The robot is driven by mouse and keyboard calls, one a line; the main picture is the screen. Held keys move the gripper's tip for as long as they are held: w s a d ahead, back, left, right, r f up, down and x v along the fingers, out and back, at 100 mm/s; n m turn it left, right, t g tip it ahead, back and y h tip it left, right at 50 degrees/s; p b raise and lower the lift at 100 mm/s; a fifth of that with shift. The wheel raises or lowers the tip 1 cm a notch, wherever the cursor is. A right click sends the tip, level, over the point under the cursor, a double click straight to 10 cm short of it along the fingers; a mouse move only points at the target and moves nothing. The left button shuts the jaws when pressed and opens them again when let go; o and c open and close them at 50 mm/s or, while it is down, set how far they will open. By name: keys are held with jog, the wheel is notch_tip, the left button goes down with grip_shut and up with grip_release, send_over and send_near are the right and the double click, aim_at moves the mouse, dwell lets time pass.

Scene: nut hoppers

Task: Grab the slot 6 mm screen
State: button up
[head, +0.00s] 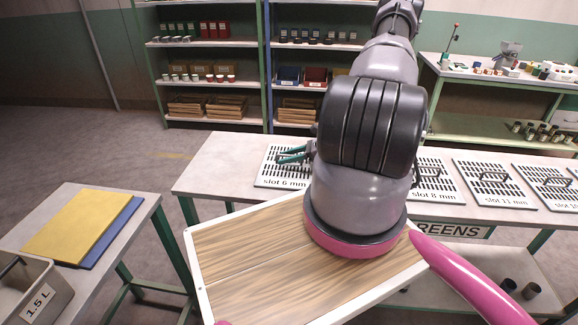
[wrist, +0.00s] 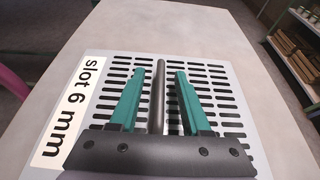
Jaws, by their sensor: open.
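The slot 6 mm screen (head: 270,180) is a light plate with dark slots and a printed label, lying flat at the left end of the screens table. In the wrist view the screen (wrist: 215,75) fills the middle, with its dark handle bar (wrist: 158,85) running between my fingers. My gripper (head: 292,155) has teal fingers and is over this screen. In the wrist view my gripper (wrist: 166,75) is open, one finger on each side of the handle bar, with a gap on both sides. My wrist and arm hide the right part of the screen in the head view.
The slot 8 mm screen (head: 436,182) and slot 11 mm screen (head: 492,185) lie further right on the same table (head: 215,170). A wood-topped tray (head: 240,255) is in front. A side table at left holds a yellow sheet (head: 75,222) and a 1.5 L bin (head: 50,290).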

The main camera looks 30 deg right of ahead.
jog(key=shift+x, duration=1.15)
grip_shut()
dwell(0.5)
